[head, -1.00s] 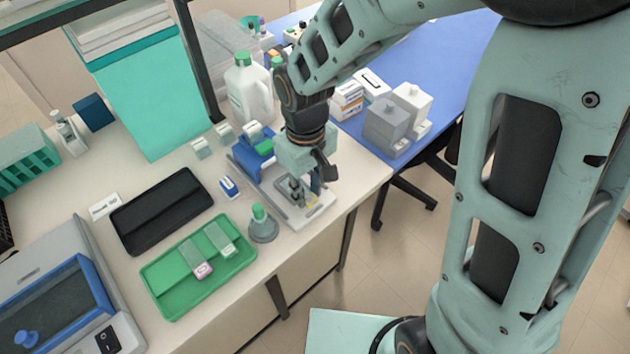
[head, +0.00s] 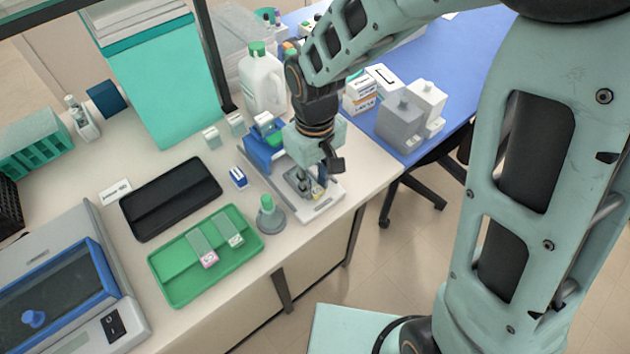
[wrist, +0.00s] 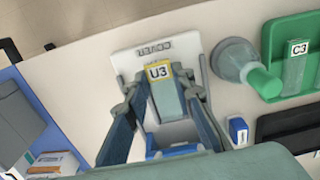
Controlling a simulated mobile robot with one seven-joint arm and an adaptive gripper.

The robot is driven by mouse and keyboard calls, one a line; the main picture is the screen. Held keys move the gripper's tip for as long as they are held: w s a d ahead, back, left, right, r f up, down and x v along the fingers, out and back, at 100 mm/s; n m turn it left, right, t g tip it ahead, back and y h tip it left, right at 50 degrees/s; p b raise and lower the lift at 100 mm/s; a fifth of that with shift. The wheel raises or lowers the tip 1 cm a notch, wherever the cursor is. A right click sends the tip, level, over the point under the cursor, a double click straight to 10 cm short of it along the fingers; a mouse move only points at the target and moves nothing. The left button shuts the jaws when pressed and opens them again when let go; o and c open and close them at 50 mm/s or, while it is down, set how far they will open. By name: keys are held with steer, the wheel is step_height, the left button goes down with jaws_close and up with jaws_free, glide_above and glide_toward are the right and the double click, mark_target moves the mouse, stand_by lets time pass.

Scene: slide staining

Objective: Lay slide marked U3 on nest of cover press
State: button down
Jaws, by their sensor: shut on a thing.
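The slide marked U3 (wrist: 167,95) has a yellow-edged label and clear glass, and lies lengthwise between my fingers in the wrist view. My gripper (wrist: 158,92) is shut on it. The cover press has a white base (wrist: 125,62) with COVER lettering beyond the label end of the slide. In the head view my gripper (head: 318,182) points down over the white base (head: 322,208), in front of the press's blue part (head: 258,155). The slide is over the press; I cannot tell whether it touches the nest, which my fingers and the slide largely hide.
A grey flask with a green cap (head: 270,215) stands close left of the press. A green tray (head: 175,290) holds two other slides, one marked C3 (wrist: 297,50). A small blue-and-white block (head: 238,177) and black tray (head: 170,198) are nearby. The bench edge is close.

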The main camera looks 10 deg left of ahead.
steer(key=shift+s+d+f, duration=0.2)
steer(key=shift+s+f, duration=0.1)
steer(key=shift+f, duration=0.2)
steer(key=c, duration=1.9)
jaws_free()
steer(key=shift+c, duration=0.2)
steer(key=o, duration=0.4)
steer(key=shift+w+f, duration=0.1)
steer(key=shift+w, duration=0.05)
steer(key=shift+c, duration=0.2)
steer(key=shift+a, duration=0.1)
step_height(320, 180, up, 12)
steer(key=shift+w+r, duration=0.15)
steer(key=shift+r, duration=0.1)
steer(key=shift+a, duration=0.1)
